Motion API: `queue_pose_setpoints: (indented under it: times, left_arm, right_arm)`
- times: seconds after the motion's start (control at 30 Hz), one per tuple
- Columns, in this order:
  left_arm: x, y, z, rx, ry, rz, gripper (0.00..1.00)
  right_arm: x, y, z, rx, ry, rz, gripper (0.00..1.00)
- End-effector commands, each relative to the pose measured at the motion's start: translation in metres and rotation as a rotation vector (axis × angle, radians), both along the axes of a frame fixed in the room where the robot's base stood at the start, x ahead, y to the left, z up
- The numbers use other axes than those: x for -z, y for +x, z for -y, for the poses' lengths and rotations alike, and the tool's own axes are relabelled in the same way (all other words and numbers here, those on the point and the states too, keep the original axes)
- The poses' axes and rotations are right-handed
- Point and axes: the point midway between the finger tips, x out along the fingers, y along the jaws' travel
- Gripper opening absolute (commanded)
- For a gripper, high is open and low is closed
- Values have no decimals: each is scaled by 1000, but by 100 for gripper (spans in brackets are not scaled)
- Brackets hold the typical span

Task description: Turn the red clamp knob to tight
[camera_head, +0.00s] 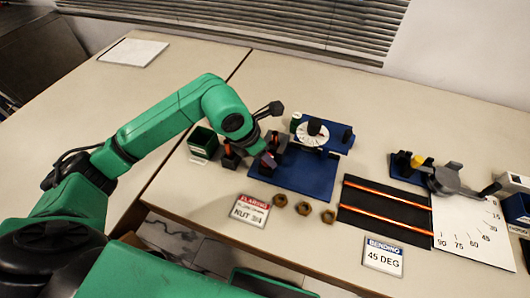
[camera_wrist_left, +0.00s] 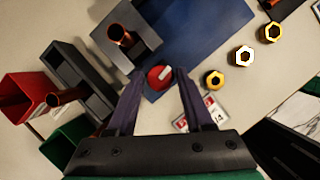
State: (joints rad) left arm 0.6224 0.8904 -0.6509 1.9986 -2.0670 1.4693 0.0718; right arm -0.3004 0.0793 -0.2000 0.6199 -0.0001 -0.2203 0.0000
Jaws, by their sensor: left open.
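The red clamp knob (camera_wrist_left: 160,76) shows in the left wrist view as a round red cap with a pale bar across its top. It sits beside a grey clamp block (camera_wrist_left: 128,45) that has a copper tube standing in it, at the edge of the blue base plate (camera_wrist_left: 205,35). My left gripper (camera_wrist_left: 159,80) is open, with one dark finger on each side of the knob. Whether the fingers touch it I cannot tell. In the head view my left gripper (camera_head: 268,155) is over the left part of the blue plate (camera_head: 305,172) and largely hides the knob. My right gripper is not in view.
Several brass nuts (camera_head: 304,208) lie in front of the plate, near a NUT 3/4 sign (camera_head: 250,210). A green bin (camera_head: 203,142) stands left of the plate, and a white dial (camera_head: 313,133) behind it. A black mat with copper rods (camera_head: 386,210) lies right.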

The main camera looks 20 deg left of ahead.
Motion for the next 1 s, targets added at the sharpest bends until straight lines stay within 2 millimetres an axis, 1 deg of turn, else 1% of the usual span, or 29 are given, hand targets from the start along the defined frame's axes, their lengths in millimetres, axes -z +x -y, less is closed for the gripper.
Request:
queue_pose_setpoints:
  times: [0.17, 0.27, 0.3, 0.33, 0.43, 0.53, 0.63, 0.77, 0.93, 0.97, 1.0]
  left_arm:
    - [0, 0, 0, 0, 0, 0, 52]
    - [0, 0, 0, 0, 0, 0, 17]
    - [0, 0, 0, 0, 0, 0, 2]
    - [0, 0, 0, 0, 0, 0, 0]
    - [1, 0, 0, 7, -1, 0, 0]
    - [6, 2, -1, 64, 0, 3, 0]
    - [5, 2, -1, 138, 1, 3, 0]
    - [0, 1, -1, 169, 0, 1, 0]
    - [-1, 1, -1, 168, 0, 1, 0]
    - [-1, 1, -1, 168, 0, 1, 47]
    - [-1, 1, -1, 168, 0, 1, 52]
  right_arm:
    - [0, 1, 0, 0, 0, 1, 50]
    - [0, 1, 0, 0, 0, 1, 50]
    - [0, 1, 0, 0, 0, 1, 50]
    - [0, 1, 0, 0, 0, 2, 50]
    - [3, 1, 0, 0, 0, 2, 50]
    - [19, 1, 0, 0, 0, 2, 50]
    - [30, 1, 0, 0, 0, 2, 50]
    - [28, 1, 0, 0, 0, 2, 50]
    - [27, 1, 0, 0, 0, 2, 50]
    - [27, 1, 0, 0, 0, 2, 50]
    - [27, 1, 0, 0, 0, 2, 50]
